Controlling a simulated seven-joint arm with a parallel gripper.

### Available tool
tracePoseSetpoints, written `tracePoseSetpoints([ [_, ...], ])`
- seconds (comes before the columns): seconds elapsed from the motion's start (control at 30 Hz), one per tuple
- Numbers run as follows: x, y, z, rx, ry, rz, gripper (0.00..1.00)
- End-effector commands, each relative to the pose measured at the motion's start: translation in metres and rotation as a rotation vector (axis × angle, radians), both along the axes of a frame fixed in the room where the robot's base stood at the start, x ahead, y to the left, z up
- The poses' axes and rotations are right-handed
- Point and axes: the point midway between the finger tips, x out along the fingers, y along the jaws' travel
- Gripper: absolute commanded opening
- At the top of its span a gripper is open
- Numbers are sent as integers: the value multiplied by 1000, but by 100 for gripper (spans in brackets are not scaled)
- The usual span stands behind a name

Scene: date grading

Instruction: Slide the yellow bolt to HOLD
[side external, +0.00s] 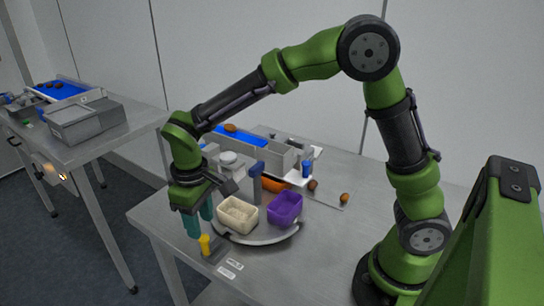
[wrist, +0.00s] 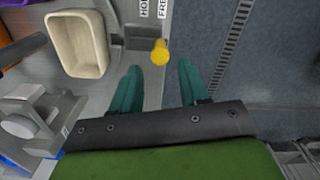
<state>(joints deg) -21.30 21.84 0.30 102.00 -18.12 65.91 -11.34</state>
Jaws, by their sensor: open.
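The yellow bolt (side external: 205,244) stands upright on a small grey slide at the table's front edge. It also shows in the wrist view as a yellow knob (wrist: 160,52) beside a grey block (wrist: 138,37). Two printed labels, HOLD (wrist: 144,8) and FREE (wrist: 163,9), lie close to it, partly cut off by the picture edge. My gripper (side external: 198,222) points down at the bolt. In the wrist view its two teal fingers (wrist: 158,78) are apart, with the knob between and just beyond the tips. I cannot tell whether either finger touches it.
A cream bin (side external: 238,215) and a purple bin (side external: 285,208) stand on a curved grey tray right of my gripper. A blue belt (side external: 243,138), grey boxes and several dates (side external: 313,185) lie behind. The front table edge is close to the bolt.

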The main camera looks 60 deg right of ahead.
Motion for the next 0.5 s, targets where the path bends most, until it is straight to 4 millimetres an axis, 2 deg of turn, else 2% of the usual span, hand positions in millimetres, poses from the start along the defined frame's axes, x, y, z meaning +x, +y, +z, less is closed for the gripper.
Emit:
tracePoseSetpoints([
  [0.03, -1, 0, -12, -2, 5, 0, 45],
  [0.2, -1, 0, -45, -1, 4, -1, 45],
  [0.33, -1, 0, -63, -1, 3, 0, 45],
  [0.5, 0, 0, -74, 1, 0, -1, 45],
])
